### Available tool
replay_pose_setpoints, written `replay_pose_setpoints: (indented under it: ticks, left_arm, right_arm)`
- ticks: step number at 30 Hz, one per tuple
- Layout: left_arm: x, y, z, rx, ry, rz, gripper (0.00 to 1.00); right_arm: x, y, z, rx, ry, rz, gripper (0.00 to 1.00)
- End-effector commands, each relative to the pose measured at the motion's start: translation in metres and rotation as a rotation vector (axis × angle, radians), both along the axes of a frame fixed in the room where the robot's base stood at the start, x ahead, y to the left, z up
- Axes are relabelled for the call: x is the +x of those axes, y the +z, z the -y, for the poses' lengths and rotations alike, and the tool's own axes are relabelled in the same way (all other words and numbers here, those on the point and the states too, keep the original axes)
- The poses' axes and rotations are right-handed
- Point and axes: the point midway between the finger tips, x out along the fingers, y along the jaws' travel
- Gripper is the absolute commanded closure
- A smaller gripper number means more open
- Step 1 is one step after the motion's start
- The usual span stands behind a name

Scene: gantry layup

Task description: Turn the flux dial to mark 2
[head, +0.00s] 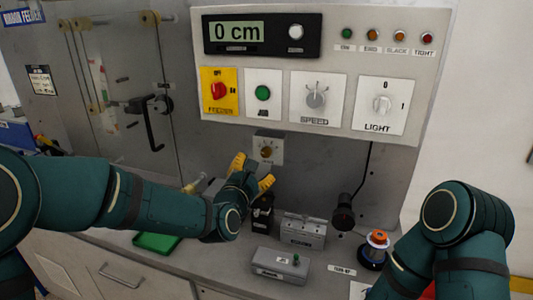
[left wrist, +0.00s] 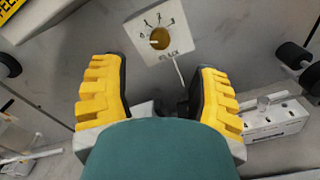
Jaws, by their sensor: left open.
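The flux dial is a brown-orange knob (head: 266,152) on a small pale plate (head: 276,139) fixed to the wall below the control panel. In the left wrist view the knob (left wrist: 159,39) sits at the top middle, on a plate (left wrist: 181,47) with printed marks and the word FLUX. Its pale pointer line points to the lower left, near the lowest mark on the left. My left gripper (head: 253,173) is open, its yellow fingers just below and in front of the dial, apart from it. In the left wrist view its fingers (left wrist: 160,88) stand wide with the knob beyond them. My right gripper is out of view.
The control panel (head: 334,63) above carries a display reading 0 cm, a red feeder switch, a green button and speed and light knobs. Grey boxes (head: 303,230) and a green tray (head: 157,243) stand on the counter. A black crank (head: 153,125) sticks out at left.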

Motion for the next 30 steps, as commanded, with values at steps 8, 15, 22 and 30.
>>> replay_pose_setpoints:
  ticks: [8, 15, 22, 30]
  left_arm:
    - [0.052, -0.001, 0.017, 0.002, -0.001, 0.000, 0.39]
    - [0.081, -0.001, 0.027, 0.002, -0.001, 0.000, 0.39]
    - [0.091, -0.001, 0.030, 0.004, -0.001, -0.002, 0.39]
    - [0.092, -0.001, 0.030, 0.004, 0.000, -0.001, 0.40]
  right_arm:
    - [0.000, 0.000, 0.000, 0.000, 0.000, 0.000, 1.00]
    - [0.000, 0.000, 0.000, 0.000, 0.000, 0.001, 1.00]
    - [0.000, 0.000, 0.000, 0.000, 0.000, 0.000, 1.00]
    - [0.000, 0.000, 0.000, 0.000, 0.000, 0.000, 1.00]
